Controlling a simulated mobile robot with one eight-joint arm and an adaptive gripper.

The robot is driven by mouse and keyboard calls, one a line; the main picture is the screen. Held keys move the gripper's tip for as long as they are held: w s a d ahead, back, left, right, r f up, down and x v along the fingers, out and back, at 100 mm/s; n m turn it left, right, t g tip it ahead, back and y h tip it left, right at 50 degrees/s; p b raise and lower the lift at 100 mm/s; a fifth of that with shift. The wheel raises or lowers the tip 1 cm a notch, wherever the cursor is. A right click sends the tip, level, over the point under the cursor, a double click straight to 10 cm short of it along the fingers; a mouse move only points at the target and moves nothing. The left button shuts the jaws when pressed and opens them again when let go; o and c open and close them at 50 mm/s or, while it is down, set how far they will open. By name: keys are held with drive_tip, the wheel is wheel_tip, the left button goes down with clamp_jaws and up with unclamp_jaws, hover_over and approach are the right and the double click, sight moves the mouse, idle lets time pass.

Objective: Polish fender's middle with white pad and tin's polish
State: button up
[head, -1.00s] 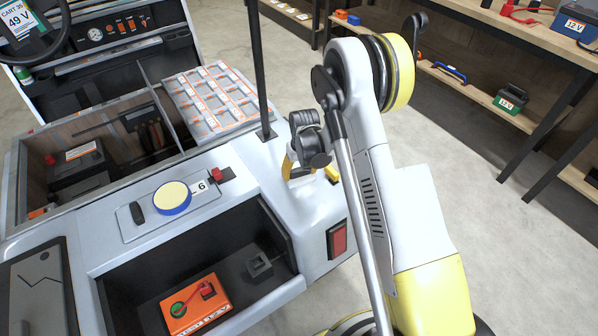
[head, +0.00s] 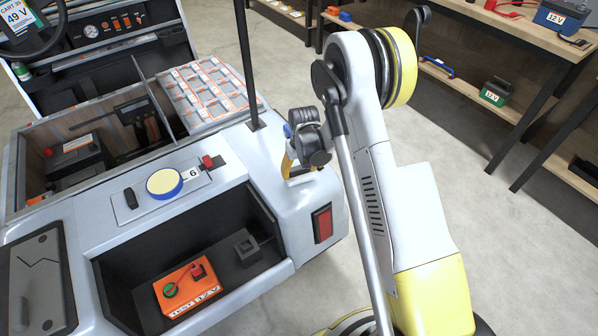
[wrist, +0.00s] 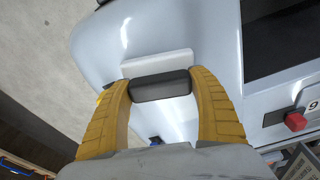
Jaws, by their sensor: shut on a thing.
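My gripper (wrist: 160,86) is shut on the dark grip of the white pad (wrist: 157,61). The pad lies flat against or just above the pale fender (wrist: 188,22); I cannot tell whether they touch. In the head view my gripper (head: 297,174) is over the cart's right rear corner, above the fender (head: 285,208), and hides the pad. The round polish tin (head: 164,183), blue with a cream top, sits on the cart's rear deck, left of my gripper.
A black post (head: 246,70) rises close behind my gripper. A red tail lamp (head: 322,222) is on the corner below. An orange tester (head: 187,288) lies in the open rear bay. Shelves (head: 470,85) stand at the right, with bare floor between.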

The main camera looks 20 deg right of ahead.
sight(298, 167)
drive_tip(key=shift+w+r+p, duration=0.1)
drive_tip(key=shift+r+p, duration=1.4)
drive_tip(key=shift+r, duration=1.9)
